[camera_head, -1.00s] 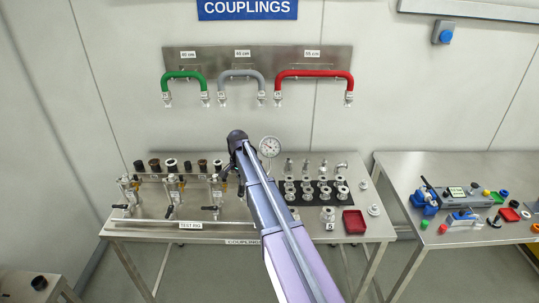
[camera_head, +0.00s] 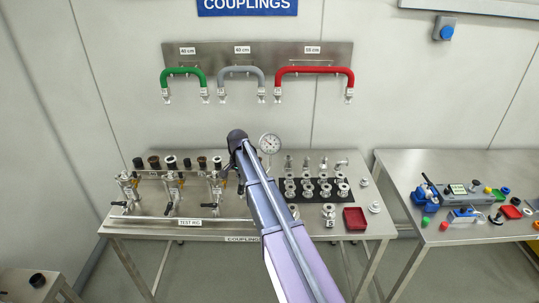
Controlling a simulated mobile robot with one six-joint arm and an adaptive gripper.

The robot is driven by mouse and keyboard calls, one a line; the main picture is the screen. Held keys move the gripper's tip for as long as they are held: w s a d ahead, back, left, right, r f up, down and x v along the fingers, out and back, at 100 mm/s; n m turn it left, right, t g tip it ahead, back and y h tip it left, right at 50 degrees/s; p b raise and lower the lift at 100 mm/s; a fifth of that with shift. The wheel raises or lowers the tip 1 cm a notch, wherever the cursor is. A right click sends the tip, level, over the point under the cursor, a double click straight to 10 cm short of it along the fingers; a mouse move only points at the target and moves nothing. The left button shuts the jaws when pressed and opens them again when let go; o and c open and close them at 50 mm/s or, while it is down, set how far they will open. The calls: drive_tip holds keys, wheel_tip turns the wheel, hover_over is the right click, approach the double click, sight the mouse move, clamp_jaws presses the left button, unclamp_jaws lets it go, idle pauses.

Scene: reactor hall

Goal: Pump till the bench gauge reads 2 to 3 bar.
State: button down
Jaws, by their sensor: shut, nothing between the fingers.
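The round white bench gauge (camera_head: 270,144) stands upright at the back of the coupling bench, just right of my arm's bend. Its needle is too small to read. My gripper (camera_head: 241,184) is low beside the arm, near the right end of the test rig, mostly hidden by the arm and small in view. It is shut and empty. The test rig (camera_head: 190,222) has several metal fittings with black handles. I cannot make out a pump or its handle for certain; my arm covers part of the bench right of the rig.
Several metal couplings sit on a black mat (camera_head: 335,199), with a red tray (camera_head: 354,220) to the right. Green, grey and red hoses hang on the wall panel (camera_head: 258,55). A second bench (camera_head: 440,164) on the right holds a grey-blue device and small coloured parts.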

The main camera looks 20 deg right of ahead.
drive_tip(key=shift+f+b, duration=2.5)
drive_tip(key=shift+f, duration=0.25)
wheel_tip(320, 180, up, 7)
drive_tip(key=p, duration=0.7)
wheel_tip(320, 180, up, 6)
drive_tip(key=p, duration=0.6)
drive_tip(key=shift+s+f, duration=0.3)
drive_tip(key=shift+s, duration=0.1)
drive_tip(key=s+f+n+b, duration=0.3)
drive_tip(key=s+f+b, duration=0.2)
drive_tip(key=s, duration=0.4)
drive_tip(key=s+f+n+b, duration=0.3)
drive_tip(key=s+f+b, duration=0.2)
drive_tip(key=s, duration=0.5)
drive_tip(key=s+f+n+b, duration=0.3)
drive_tip(key=s+f+b, duration=0.2)
drive_tip(key=s, duration=0.4)
drive_tip(key=shift+s+d+f+n+b, duration=0.15)
drive_tip(key=shift+f+n+b, duration=0.15)
drive_tip(key=shift+b, duration=0.3)
